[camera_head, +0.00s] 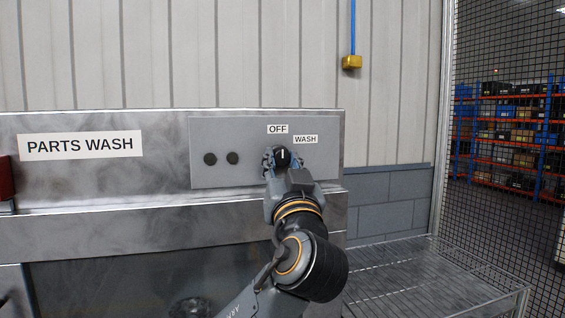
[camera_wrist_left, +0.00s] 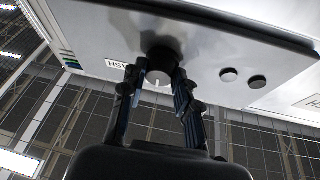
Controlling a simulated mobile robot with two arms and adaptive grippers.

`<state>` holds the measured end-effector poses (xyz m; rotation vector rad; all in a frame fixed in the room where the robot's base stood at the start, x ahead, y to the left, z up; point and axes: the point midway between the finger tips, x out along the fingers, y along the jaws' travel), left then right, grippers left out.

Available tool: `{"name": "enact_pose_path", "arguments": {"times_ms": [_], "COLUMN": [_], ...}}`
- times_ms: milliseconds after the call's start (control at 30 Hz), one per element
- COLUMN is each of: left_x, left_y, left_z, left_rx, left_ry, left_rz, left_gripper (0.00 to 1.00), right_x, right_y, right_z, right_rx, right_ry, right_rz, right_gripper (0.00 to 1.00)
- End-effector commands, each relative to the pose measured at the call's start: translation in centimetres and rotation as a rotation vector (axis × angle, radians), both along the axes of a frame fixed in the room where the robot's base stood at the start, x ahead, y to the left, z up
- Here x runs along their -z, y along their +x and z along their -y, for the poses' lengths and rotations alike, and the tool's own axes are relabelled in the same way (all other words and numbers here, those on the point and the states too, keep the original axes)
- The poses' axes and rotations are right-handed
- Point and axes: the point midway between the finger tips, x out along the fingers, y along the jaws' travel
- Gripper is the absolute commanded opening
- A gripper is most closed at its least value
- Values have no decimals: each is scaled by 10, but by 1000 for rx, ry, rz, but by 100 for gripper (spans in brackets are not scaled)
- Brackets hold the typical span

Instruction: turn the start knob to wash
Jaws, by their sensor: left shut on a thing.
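The start knob (camera_head: 283,155) is a round black knob with a white pointer line, on the grey control panel (camera_head: 215,132) of the parts washer. Its pointer looks close to upright, towards the OFF label (camera_head: 278,129); the WASH label (camera_head: 305,139) is up and to the right of it. My left gripper (camera_head: 283,159) is shut on the knob, one finger on each side, and partly hides it. In the left wrist view, the two fingers flank the knob (camera_wrist_left: 160,62). My right gripper is not in view.
Two dark round buttons (camera_head: 221,158) sit left of the knob. A PARTS WASH sign (camera_head: 82,145) is on the washer's steel front.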

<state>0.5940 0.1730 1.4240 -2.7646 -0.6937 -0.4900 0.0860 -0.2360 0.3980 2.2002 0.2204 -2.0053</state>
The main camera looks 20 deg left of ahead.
Motion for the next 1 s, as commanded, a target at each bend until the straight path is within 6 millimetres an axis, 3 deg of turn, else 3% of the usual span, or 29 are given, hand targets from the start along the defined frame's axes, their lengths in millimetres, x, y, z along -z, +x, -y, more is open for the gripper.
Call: {"name": "enact_pose_path", "arguments": {"times_ms": [567, 1000], "left_x": [-3, -9], "left_y": [0, -1], "left_z": [-2, -3], "left_rx": [0, 0], "left_ry": [138, 475], "left_rz": [-95, -322], "left_gripper": [0, 0], "right_x": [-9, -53], "right_y": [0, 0], "right_z": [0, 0], "right_rx": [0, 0], "right_ry": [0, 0], "right_rz": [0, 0], "right_gripper": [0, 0]}}
